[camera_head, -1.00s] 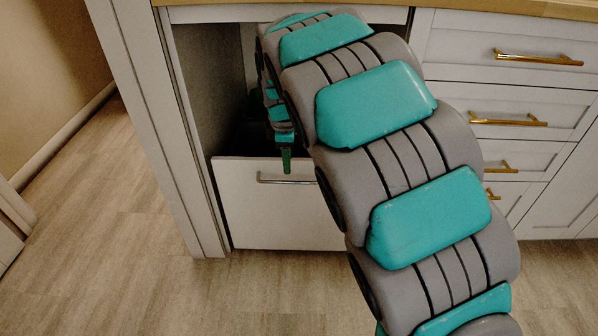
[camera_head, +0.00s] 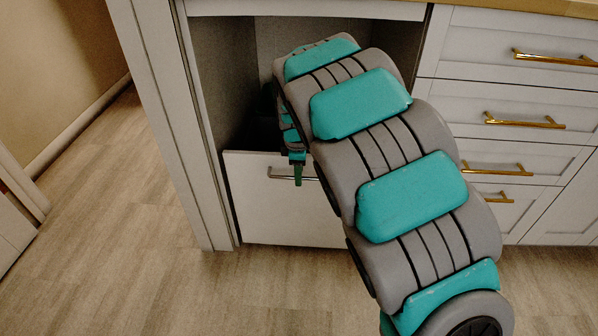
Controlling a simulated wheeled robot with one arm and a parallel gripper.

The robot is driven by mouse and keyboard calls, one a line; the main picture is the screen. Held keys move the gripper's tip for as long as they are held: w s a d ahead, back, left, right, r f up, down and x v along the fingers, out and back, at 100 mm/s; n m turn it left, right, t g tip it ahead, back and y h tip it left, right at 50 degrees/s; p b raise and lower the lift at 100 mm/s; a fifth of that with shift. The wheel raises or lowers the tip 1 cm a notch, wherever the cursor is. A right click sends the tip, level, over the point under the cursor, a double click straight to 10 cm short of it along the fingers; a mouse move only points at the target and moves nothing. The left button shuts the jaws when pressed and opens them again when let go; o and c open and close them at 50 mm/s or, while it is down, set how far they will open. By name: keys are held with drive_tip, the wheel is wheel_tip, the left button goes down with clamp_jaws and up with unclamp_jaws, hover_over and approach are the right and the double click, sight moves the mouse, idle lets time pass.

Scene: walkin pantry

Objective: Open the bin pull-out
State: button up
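The bin pull-out has a low white front panel (camera_head: 255,215) at the bottom of an open cabinet bay, with a silver bar handle (camera_head: 280,176) near its top edge. The right part of the panel and handle is hidden behind my arm. My gripper (camera_head: 298,172) points down at the handle. One green finger shows overlapping the bar; whether it touches is unclear. The rest of the gripper is hidden by my arm, so its opening does not show. A dark space lies behind the panel's top edge.
A white cabinet post (camera_head: 178,130) stands left of the bay. White drawers (camera_head: 490,110) with gold handles stand to the right under a wooden counter. The wood-look floor (camera_head: 130,240) is clear at the front left. A beige wall is at far left.

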clamp_jaws()
idle(1.2)
